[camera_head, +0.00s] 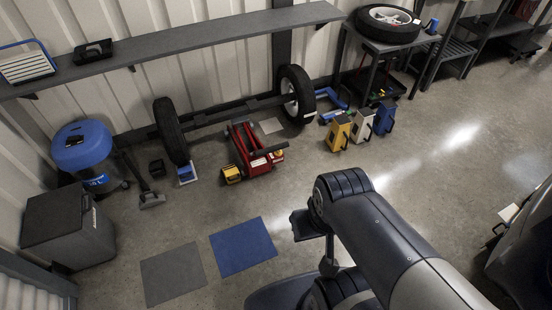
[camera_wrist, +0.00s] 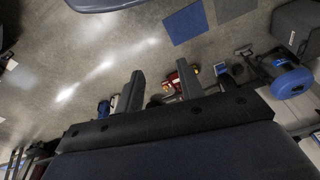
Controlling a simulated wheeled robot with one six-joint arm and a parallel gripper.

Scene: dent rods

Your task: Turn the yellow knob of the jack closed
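The red jack (camera_head: 254,150) stands on the floor below the long shelf, in the upper middle of the head view. A yellow part (camera_head: 279,154) shows at its right side; it is too small to tell whether this is the knob or how far it is turned. In the wrist view the jack (camera_wrist: 176,78) appears small and far away, partly hidden by the right-hand finger. My gripper (camera_wrist: 160,70) is open and empty, its two fingers well apart. It is far from the jack and touches nothing.
A yellow block (camera_head: 232,174) sits by the jack's front left. A tyre (camera_head: 171,130) and a wheel (camera_head: 295,95) stand behind it on an axle. Yellow, white and blue canisters (camera_head: 338,132) stand to the right. Blue and grey mats (camera_head: 243,246) lie in front; nearby floor is clear.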

